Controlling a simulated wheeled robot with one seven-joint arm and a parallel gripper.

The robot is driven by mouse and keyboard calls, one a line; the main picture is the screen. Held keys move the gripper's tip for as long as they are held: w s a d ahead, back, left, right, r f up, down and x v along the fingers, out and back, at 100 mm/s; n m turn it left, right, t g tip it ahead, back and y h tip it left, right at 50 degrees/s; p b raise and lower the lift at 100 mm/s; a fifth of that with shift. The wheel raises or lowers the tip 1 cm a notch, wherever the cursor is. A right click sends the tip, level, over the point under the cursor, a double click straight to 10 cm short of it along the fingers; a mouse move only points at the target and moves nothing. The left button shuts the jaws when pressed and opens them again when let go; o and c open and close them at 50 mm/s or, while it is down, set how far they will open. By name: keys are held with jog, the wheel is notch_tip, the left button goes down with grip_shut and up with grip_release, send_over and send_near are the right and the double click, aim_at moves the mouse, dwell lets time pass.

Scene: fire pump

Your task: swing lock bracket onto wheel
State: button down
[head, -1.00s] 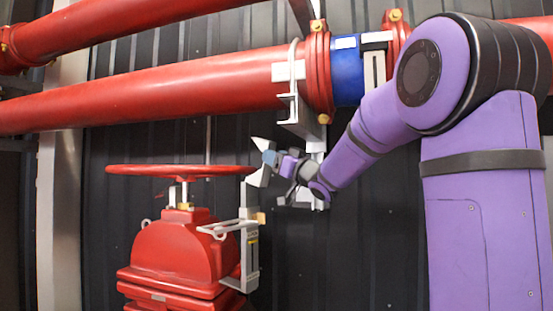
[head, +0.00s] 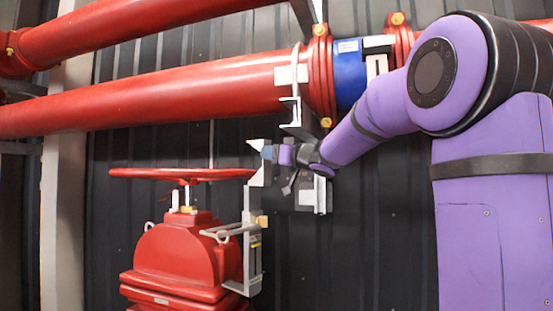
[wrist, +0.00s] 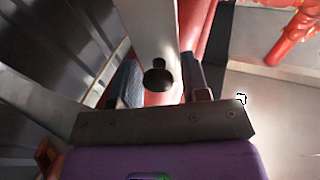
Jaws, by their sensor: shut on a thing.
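The red handwheel (head: 160,173) sits level on top of the red valve (head: 175,250) in the head view. The grey lock bracket (head: 250,215) stands at the valve's right side, and its pale angled upper part (head: 257,178) is at the wheel's right rim. Whether it touches the rim I cannot tell. My gripper (head: 268,153) comes from the right and is shut on the bracket's upper part. In the wrist view, a grey bracket plate with a keyhole-shaped hole (wrist: 158,50) lies between the blue finger pads. The far end of the plate is out of view.
A large red pipe (head: 150,98) with a blue section (head: 348,75) runs above my gripper. A grey pipe bracket (head: 291,110) hangs close above it. Dark corrugated wall (head: 350,240) is behind. The space below my forearm looks clear.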

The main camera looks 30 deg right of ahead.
jog(key=shift+w+r+g+h, duration=0.45)
jog(key=shift+w+g, duration=0.15)
jog(key=shift+g, duration=0.1)
jog(key=c, duration=0.9)
grip_release()
jog(key=shift+o, duration=0.2)
jog(key=v, duration=1)
jog(key=shift+s+d, duration=0.2)
jog(key=shift+s, duration=0.15)
jog(key=shift+r, duration=0.1)
